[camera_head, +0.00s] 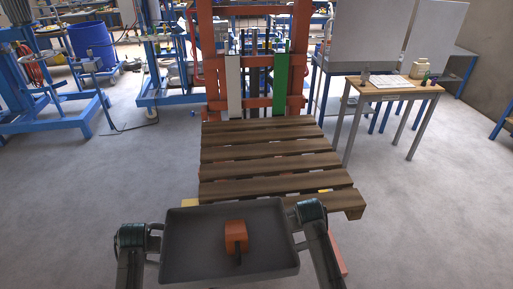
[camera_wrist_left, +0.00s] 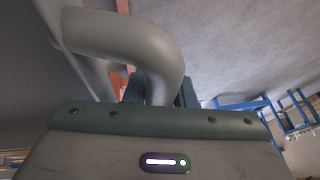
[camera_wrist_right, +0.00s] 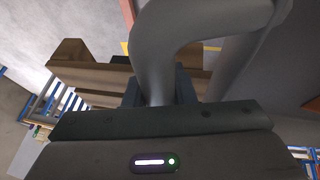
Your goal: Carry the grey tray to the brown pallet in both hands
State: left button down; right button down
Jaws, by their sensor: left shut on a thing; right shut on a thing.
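The grey tray (camera_head: 195,240) is held in front of me at the bottom of the head view, slightly tilted in the picture. An orange object with a dark part (camera_head: 236,236) lies in it. My left gripper (camera_head: 158,240) is shut on the tray's left handle, a curved grey bar (camera_wrist_left: 165,60) in the left wrist view. My right gripper (camera_head: 291,216) is shut on the right handle (camera_wrist_right: 155,60), seen in the right wrist view. The brown pallet (camera_head: 265,155) lies just beyond the tray, its near edge close behind the tray's far rim in the picture.
An orange lift frame (camera_head: 212,60) stands at the pallet's far end. A wooden-topped table (camera_head: 390,88) with small items stands to the right. Blue machine frames (camera_head: 60,110) and a blue barrel (camera_head: 92,42) are at the left. Grey floor beside the pallet is clear.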

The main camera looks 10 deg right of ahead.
aim_at(269, 156)
jog(key=i+l, duration=0.4)
jog(key=i, duration=0.15)
jog(key=i+l, duration=0.4)
jog(key=i, duration=0.15)
jog(key=i+l, duration=0.45)
jog(key=i, duration=0.05)
